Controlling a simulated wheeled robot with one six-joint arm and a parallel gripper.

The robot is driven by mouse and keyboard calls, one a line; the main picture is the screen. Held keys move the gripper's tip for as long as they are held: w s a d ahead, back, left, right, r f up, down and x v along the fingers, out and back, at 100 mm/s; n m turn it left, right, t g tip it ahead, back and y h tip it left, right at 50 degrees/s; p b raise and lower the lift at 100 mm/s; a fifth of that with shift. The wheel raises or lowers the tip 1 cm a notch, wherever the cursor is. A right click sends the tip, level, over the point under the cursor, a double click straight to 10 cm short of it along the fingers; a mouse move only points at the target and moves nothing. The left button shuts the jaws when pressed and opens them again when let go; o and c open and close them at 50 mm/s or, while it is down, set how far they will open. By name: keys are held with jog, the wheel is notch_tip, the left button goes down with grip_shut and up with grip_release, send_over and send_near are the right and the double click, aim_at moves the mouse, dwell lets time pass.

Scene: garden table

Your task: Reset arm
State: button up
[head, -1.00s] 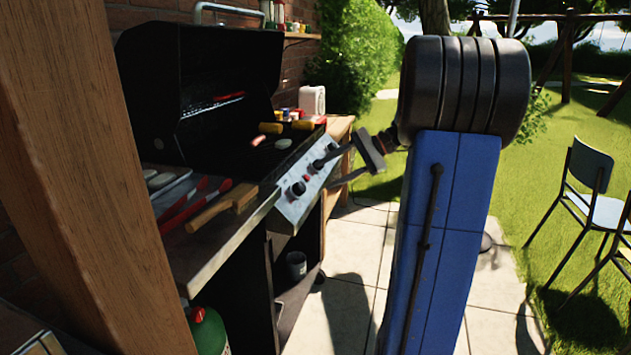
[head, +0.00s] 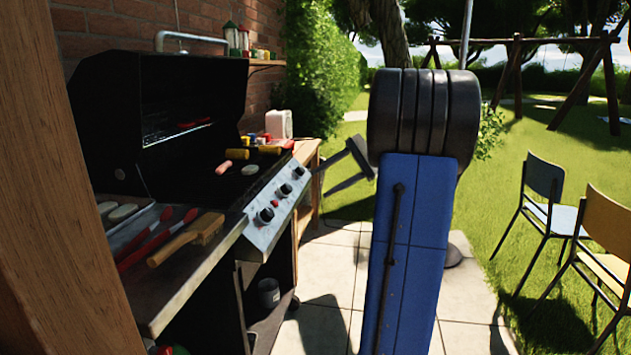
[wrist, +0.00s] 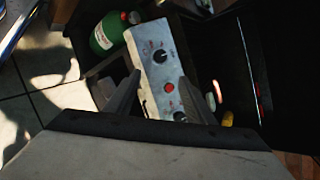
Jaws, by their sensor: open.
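My gripper (head: 338,170) is to the right of the grill's control panel in the head view, partly hidden behind my blue arm. Its two fingers are spread apart with nothing between them. In the wrist view my gripper (wrist: 158,90) shows both fingers apart, with the control panel (wrist: 160,70) of the grill beyond them. The black grill (head: 160,110) stands at the left with its lid raised. My gripper appears clear of the panel.
A sausage (head: 223,167), corn (head: 270,150) and a patty (head: 250,169) lie on the grill. A wooden post (head: 60,180) stands close at the left. Red tongs (head: 150,240) and a brush (head: 185,238) lie on the side shelf. Chairs (head: 545,190) stand on the grass at the right.

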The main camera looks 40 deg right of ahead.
jog(key=s+a+f+n+g+h, duration=0.2)
jog(key=s+a+f+n, duration=0.15)
jog(key=a, duration=0.75)
jog(key=s+a+f+n+g+h, duration=0.2)
jog(key=s+a+f, duration=0.15)
jog(key=a, duration=0.75)
jog(key=s+a+f+n+t+h, duration=0.1)
jog(key=s+a+f+n+h, duration=0.2)
jog(key=s, duration=0.4)
jog(key=s+a+f+n+t+h, duration=0.1)
jog(key=s+a+f+n+h, duration=0.2)
jog(key=s+a+f+n, duration=0.1)
jog(key=shift+s+a+f+n, duration=0.4)
jog(key=shift+s+f+n, duration=0.35)
jog(key=shift+s+f, duration=0.85)
jog(key=shift+s+r, duration=0.25)
jog(key=shift+r, duration=0.05)
